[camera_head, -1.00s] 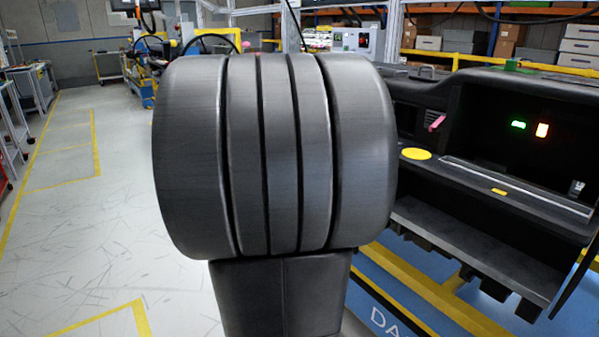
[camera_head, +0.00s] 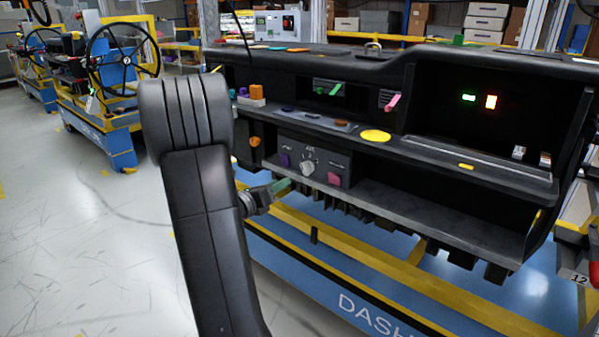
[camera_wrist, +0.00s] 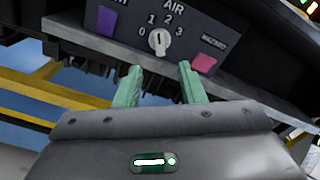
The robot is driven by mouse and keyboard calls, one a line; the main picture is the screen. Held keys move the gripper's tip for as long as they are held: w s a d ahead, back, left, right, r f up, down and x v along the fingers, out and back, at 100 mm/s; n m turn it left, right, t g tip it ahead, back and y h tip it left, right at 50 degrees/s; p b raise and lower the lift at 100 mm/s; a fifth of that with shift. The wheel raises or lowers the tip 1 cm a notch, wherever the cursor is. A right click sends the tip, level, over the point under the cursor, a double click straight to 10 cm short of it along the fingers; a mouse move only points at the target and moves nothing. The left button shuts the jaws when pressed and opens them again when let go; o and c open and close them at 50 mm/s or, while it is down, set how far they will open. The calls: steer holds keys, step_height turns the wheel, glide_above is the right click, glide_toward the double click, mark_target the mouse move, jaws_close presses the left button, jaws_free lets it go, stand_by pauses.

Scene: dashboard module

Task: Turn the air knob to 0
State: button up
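The air knob (camera_head: 308,169) is a pale round knob on the grey control panel of the dashboard module. In the wrist view the air knob (camera_wrist: 158,42) sits under the label AIR, with 0, 1, 2 and 3 in an arc around it. Its dark pointer mark looks roughly upright; I cannot tell exactly which number it meets. My gripper (camera_wrist: 160,70) has two green fingers, apart and empty, just below and in front of the knob, one to each side. In the head view my gripper (camera_head: 284,185) is left of and below the knob, not touching it.
A purple button (camera_wrist: 107,20) is left of the knob and a pink hazard button (camera_wrist: 203,64) is right. A shelf ledge (camera_head: 400,208) runs under the panel. A yellow disc (camera_head: 375,135) lies above. Open floor is at the left.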

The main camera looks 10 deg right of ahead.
mark_target(303, 170)
steer(key=x, duration=1)
jaws_close()
